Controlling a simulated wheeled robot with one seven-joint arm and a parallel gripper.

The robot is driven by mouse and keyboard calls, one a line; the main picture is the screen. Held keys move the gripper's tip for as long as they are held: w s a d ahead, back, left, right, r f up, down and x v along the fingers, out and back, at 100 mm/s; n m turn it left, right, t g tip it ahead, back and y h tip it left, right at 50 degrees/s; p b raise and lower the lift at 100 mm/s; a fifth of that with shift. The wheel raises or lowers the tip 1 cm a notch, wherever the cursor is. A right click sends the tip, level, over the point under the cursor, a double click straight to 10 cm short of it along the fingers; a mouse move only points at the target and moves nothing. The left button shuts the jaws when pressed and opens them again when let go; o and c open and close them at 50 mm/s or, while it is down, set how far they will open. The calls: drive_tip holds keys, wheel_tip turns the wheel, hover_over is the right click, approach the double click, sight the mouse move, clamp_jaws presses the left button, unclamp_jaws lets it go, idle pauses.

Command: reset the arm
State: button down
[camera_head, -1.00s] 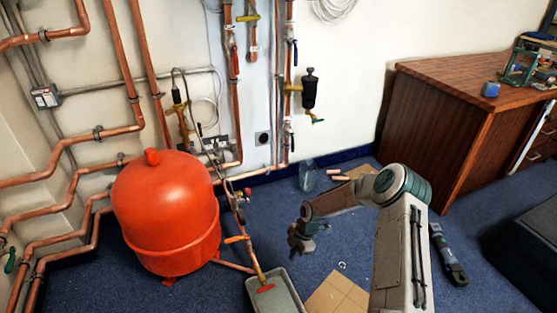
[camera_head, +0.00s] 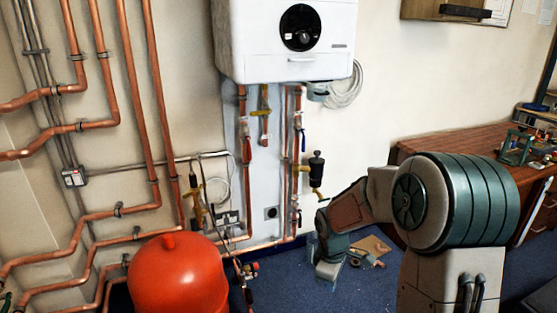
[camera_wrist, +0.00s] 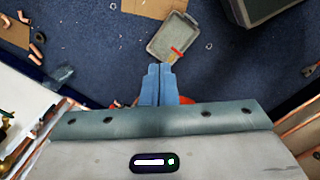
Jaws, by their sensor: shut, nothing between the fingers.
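My gripper (camera_wrist: 160,70) shows in the wrist view as two blue-grey fingers pressed together with nothing between them. It points down over the blue carpet, with a grey tray (camera_wrist: 173,38) beyond the fingertips. In the head view my arm is bent, with the forearm reaching left and its end hanging down in front of the pipe wall. The fingers cannot be made out there.
A red tank (camera_head: 178,278) stands at the lower left. Copper pipes (camera_head: 130,90) run along the wall under a white boiler (camera_head: 285,40). A wooden desk (camera_head: 455,140) is at the right. Cardboard (camera_head: 372,246) lies on the carpet.

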drive_tip(key=s+r+m+t+p, duration=0.1)
drive_tip(key=s+r+m+p, duration=0.5)
drive_tip(key=s+r, duration=0.4)
drive_tip(key=s+d+r+m+t+p, duration=0.1)
drive_tip(key=s+r+m+p, duration=0.5)
drive_tip(key=r, duration=1.3)
drive_tip(key=s+p, duration=0.2)
drive_tip(key=s, duration=0.2)
drive_tip(key=shift+s+m+t+y, duration=0.25)
drive_tip(key=shift+m+t+y, duration=0.05)
drive_tip(key=shift+y, duration=0.1)
drive_tip(key=shift+d, duration=0.15)
